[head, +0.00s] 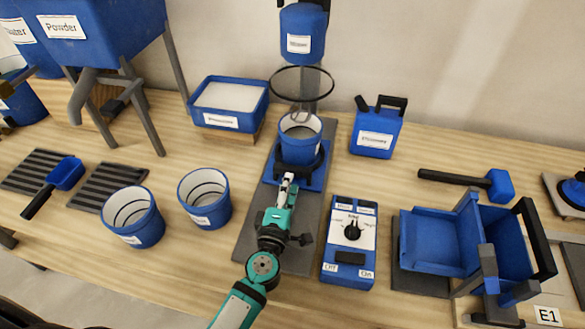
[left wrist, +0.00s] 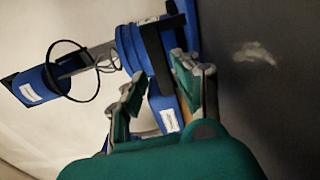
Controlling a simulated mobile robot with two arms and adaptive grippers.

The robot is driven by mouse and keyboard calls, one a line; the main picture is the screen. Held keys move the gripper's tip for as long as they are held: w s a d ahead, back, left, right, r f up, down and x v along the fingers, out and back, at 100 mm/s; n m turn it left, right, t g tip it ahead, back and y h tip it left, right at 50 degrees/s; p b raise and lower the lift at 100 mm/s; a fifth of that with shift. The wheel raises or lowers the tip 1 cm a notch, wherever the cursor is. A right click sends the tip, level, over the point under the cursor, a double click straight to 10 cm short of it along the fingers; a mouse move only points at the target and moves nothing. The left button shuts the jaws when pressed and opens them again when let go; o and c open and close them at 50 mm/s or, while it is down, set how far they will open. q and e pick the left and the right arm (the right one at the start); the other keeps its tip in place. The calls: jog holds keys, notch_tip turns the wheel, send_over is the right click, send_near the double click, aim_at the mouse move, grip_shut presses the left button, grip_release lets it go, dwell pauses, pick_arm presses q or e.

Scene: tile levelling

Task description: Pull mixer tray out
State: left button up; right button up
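The mixer tray (head: 318,178) is a blue platform at the foot of the mixer stand, on a dark grey base plate. A blue bucket with a pale inside (head: 300,127) stands on it, under the black ring and blue mixer head (head: 303,34). My left gripper (head: 288,180) is at the tray's front side, pointing toward it. In the left wrist view its fingers (left wrist: 158,92) are apart, with the bucket (left wrist: 130,48) and a black bar (left wrist: 154,52) just beyond them. Whether the fingers touch the tray is hard to tell. My right gripper is not in view.
Two empty buckets (head: 205,198) (head: 132,216) stand left of the arm. A control box with a dial (head: 349,242) is close on the right. A blue tub (head: 229,103) and a labelled canister (head: 377,128) stand behind. A blue bin assembly (head: 432,242) is at the right.

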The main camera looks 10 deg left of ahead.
aim_at(292, 171)
pick_arm(q)
jog(key=shift+w, duration=2.8)
grip_shut()
